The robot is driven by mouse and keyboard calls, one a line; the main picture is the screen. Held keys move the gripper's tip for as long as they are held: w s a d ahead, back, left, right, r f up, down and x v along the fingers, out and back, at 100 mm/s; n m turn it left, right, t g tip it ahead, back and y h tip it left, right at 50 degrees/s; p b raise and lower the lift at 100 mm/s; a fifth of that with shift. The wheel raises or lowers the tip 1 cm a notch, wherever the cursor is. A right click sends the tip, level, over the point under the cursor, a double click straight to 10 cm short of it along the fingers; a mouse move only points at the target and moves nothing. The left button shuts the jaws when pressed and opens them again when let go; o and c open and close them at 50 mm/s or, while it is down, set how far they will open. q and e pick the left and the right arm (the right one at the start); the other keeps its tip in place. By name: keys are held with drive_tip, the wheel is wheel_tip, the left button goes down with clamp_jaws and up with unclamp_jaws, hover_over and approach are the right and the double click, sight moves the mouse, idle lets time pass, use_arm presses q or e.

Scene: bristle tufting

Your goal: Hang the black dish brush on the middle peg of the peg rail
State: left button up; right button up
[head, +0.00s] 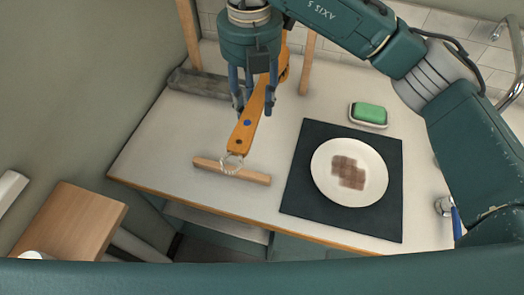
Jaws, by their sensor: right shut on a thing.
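My right gripper (254,108) comes down from the top with its blue fingers on either side of an orange-brown handle. It is shut on this brush-like tool (243,133), which has blue and dark dots and a pale ring at its lower end. The tool slants up behind the gripper, where its head is mostly hidden. No black part of it can be made out. Two upright wooden posts (309,62) stand at the back of the counter and run out of the top of the view. No pegs can be made out. My left gripper is not in view.
A wooden bar (205,164) lies on the counter (150,142) below the ring. To the right, a soiled white plate (376,184) rests on a dark mat (300,205), near a green sponge (369,113) on a dish. A grey roll (201,84) lies at the back left.

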wheel_tip(320, 180, down, 20)
drive_tip(key=p, duration=0.3)
drive_tip(key=shift+r, duration=0.25)
drive_tip(key=shift+f, duration=0.1)
drive_tip(key=shift+f, duration=0.15)
drive_tip(key=o, duration=1.2)
